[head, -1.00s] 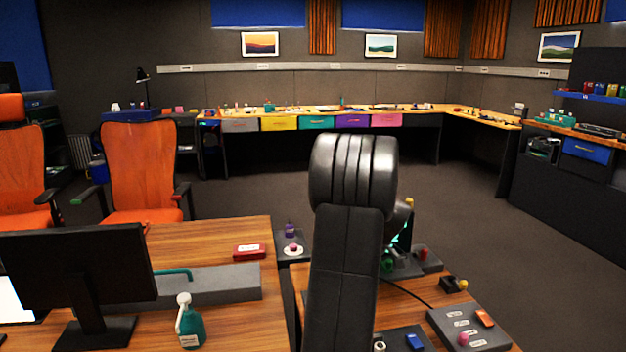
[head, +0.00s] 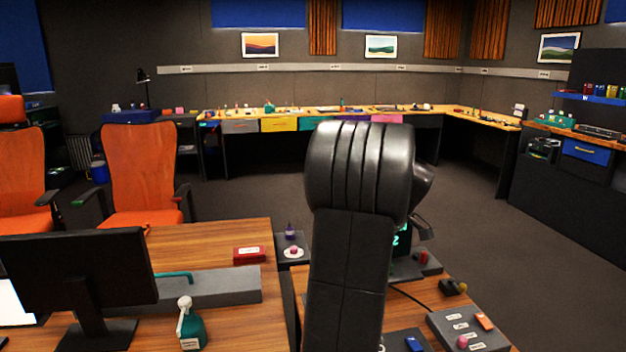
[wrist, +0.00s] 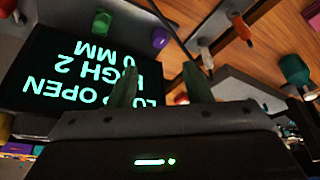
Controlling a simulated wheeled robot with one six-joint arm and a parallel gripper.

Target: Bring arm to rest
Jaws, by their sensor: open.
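My arm stands upright in the middle of the head view and hides much of the desk behind it. My gripper (wrist: 160,88) shows in the wrist view as two greenish fingers, apart, with nothing between them. In the head view its fingers are not clearly visible. A dark display (wrist: 85,75) with green text, upside down, fills the left of the wrist view, near the fingers. In the head view this display (head: 402,238) is partly hidden behind my arm. A purple knob (wrist: 160,38) and an orange one (wrist: 241,26) lie beyond the fingers.
A red knob (head: 424,257) stands beside the display. A grey control box (head: 468,329) is at front right. A monitor (head: 75,280), a spray bottle (head: 191,328) and a red box (head: 249,255) stand on the left desk. Open floor (head: 500,240) lies to the right.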

